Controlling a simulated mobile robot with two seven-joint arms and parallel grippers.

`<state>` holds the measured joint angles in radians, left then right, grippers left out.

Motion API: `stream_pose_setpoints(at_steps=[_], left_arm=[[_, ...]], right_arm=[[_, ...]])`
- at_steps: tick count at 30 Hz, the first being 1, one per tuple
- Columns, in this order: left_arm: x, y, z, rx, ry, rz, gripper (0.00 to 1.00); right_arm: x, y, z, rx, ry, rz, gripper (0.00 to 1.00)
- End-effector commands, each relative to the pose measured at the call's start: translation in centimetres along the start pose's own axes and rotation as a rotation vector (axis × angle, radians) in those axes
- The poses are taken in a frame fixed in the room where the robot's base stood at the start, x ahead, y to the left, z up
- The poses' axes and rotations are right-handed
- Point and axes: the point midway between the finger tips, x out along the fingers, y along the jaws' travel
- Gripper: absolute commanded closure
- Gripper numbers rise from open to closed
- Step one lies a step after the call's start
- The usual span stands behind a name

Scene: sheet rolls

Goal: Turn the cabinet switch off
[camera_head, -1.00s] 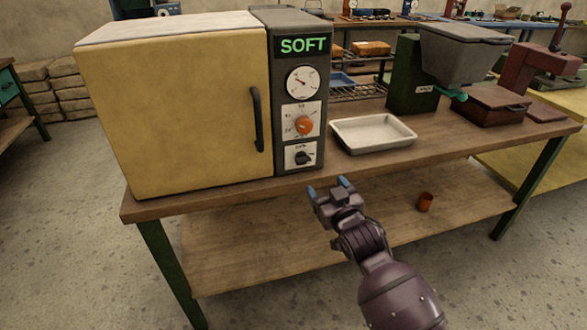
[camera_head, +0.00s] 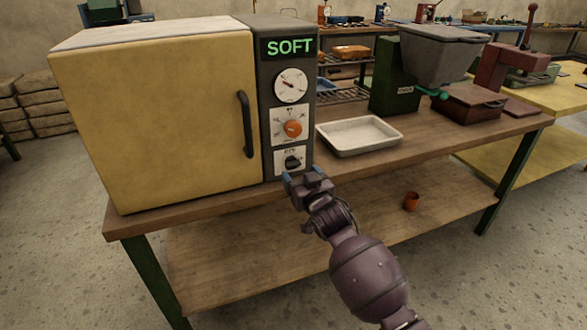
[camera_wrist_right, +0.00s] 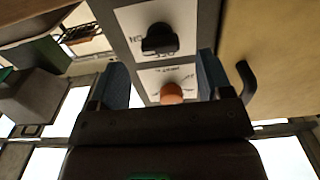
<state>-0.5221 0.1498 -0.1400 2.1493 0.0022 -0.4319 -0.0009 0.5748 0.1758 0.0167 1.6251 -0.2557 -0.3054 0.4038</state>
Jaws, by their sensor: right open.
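The yellow cabinet (camera_head: 160,115) stands on the wooden bench with its door shut. Its dark control panel carries a lit green SOFT sign (camera_head: 289,46), a round gauge (camera_head: 291,85), an orange knob (camera_head: 293,128) and, lowest, the black switch (camera_head: 292,162). In the right wrist view the switch (camera_wrist_right: 160,40) sits on a white plate, ahead of and between the fingers, with the orange knob (camera_wrist_right: 171,93) closer in the picture. My right gripper (camera_head: 304,177) is open and empty, just in front of and below the switch, apparently not touching it. My left gripper is not in view.
A white tray (camera_head: 360,135) lies on the bench right of the cabinet. A green machine with a grey hopper (camera_head: 440,55) stands behind it. A black door handle (camera_head: 246,124) sticks out left of the panel.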

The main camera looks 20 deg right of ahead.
Motion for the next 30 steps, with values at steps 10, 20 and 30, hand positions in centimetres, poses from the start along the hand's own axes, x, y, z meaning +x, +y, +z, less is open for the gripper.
stream_pose_setpoints(at_steps=[10, 20, 30], left_arm=[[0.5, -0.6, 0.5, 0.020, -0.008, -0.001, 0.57], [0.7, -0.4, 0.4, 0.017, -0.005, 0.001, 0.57], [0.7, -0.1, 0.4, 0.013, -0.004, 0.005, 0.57]], right_arm=[[3.9, 0.0, 0.3, 0.000, -0.003, 0.000, 0.28], [4.5, 0.0, 0.0, 0.000, 0.000, 0.000, 0.28], [4.5, 0.0, 0.0, 0.000, 0.000, 0.000, 0.64]])
